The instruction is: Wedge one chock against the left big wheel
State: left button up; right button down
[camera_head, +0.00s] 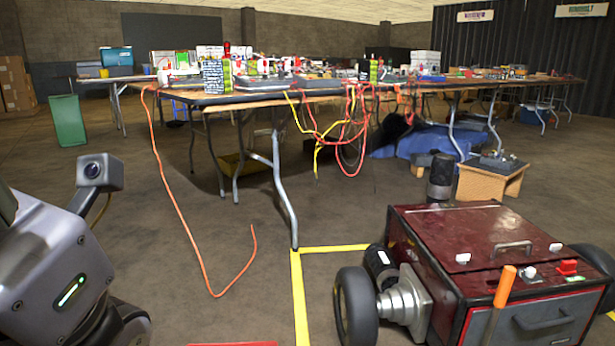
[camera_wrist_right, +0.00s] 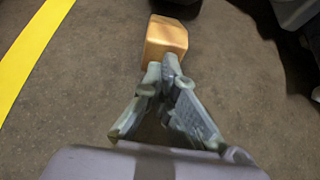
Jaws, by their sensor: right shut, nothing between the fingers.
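The left big wheel (camera_head: 356,308) is a black tyre on the left side of a dark red wheeled robot (camera_head: 450,235) in the head view. A tan-orange block, which looks like the chock (camera_wrist_right: 166,38), lies on the floor in the right wrist view. A dark shape at the top edge beside it may be the wheel. My right gripper (camera_wrist_right: 163,66) is shut and empty, its fingertips at the near edge of the block; I cannot tell if they touch. My left arm shows at the left of the head view, but its gripper is out of view.
Yellow floor tape (camera_head: 298,295) runs beside the wheel; tape (camera_wrist_right: 25,55) also shows in the right wrist view. An orange cable (camera_head: 185,210) hangs from a cluttered table (camera_head: 260,100) onto the floor. An orange-handled lever (camera_head: 503,288) stands before the red robot.

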jog(key=shift+w+a+b, duration=0.2)
jog(key=shift+w+b, duration=0.35)
jog(key=shift+w, duration=1.15)
dwell(0.6)
jog(key=shift+p+v, duration=0.95)
jog(key=shift+p, duration=0.1)
jog(key=p+v, duration=0.2)
jog(key=shift+s+r, duration=0.2)
jog(key=shift+r, duration=0.15)
jog(key=shift+s+d+r+p, duration=0.1)
jog(key=shift+s+r+p, duration=0.15)
jog(key=shift+s+p, duration=0.35)
